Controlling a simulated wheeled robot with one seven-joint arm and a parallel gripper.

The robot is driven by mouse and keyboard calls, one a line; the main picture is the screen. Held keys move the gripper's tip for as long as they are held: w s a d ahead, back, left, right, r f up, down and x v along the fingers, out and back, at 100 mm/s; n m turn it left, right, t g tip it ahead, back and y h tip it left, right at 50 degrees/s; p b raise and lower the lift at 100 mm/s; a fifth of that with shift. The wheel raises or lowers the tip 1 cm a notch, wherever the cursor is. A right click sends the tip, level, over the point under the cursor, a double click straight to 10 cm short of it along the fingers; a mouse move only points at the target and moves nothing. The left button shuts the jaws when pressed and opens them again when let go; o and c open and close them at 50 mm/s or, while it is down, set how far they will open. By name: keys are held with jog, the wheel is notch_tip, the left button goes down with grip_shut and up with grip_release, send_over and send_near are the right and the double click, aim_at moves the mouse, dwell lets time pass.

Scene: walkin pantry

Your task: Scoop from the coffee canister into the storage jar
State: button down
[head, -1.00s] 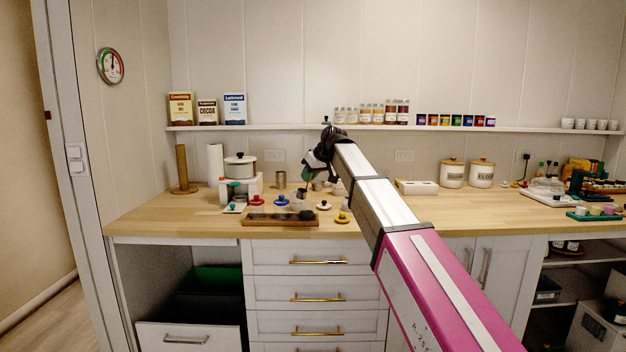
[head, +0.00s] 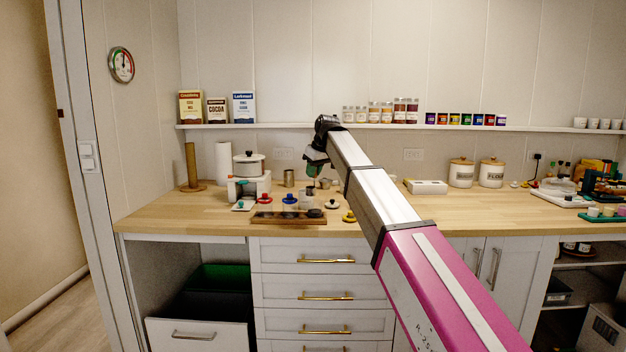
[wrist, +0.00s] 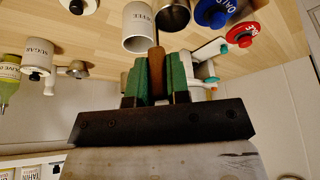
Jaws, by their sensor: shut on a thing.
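My gripper (head: 314,163) hangs over the counter among small canisters in the head view. I cannot tell for sure which vessel is the storage jar.
A wooden tray (head: 262,218) lies at the counter's front edge. Red (wrist: 243,34) and blue (wrist: 210,12) lids and a sugar canister (wrist: 37,54) are close by. A white pot (head: 249,164) stands left. The counter right of my arm has free room before the flour canister (head: 491,174).

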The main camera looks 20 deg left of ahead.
jog(key=shift+r, duration=0.15)
jog(key=shift+r, duration=2.85)
